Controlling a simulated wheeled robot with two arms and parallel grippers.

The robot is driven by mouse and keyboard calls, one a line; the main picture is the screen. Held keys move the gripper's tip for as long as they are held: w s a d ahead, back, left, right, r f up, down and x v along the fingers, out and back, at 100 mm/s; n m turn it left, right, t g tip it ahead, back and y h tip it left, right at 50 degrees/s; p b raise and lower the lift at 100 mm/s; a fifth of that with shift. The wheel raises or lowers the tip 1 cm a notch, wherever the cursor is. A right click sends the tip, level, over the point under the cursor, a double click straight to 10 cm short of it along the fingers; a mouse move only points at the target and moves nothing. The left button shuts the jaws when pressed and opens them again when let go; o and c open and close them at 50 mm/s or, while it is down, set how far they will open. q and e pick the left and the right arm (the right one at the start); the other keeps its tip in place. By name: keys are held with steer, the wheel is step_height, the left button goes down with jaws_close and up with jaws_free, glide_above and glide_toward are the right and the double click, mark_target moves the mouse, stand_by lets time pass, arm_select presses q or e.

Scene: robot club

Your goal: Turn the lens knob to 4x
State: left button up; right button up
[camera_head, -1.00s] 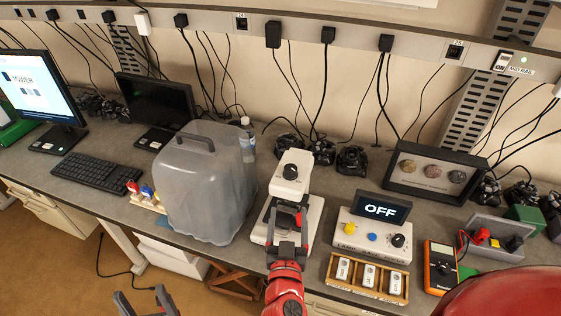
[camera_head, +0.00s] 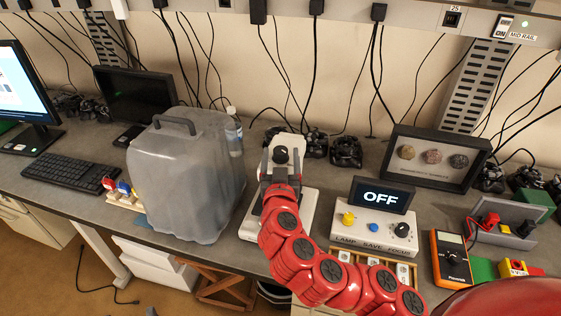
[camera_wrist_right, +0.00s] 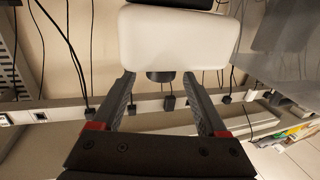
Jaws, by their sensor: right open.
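The white microscope (camera_head: 310,200) stands on the bench in the middle of the head view. A black lens knob (camera_head: 281,155) is on its upper head. My right gripper (camera_head: 281,170) reaches up to the head with the red arm below it. In the right wrist view the white head (camera_wrist_right: 175,38) fills the top. The dark knob (camera_wrist_right: 160,76) lies between the tips of my open right gripper (camera_wrist_right: 160,88), with gaps on both sides. I cannot read any magnification marks. My left gripper is not in view.
A grey translucent jug (camera_head: 185,180) stands close on the left. On the right is a control box (camera_head: 345,232) marked LAMP, SAVE and FOCUS, with a screen (camera_head: 381,195) reading OFF. An orange multimeter (camera_head: 451,260) and a framed display (camera_head: 435,158) are farther right.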

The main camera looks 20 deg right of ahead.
steer(key=shift+x, duration=1.3)
steer(key=shift+c, duration=0.3)
jaws_close()
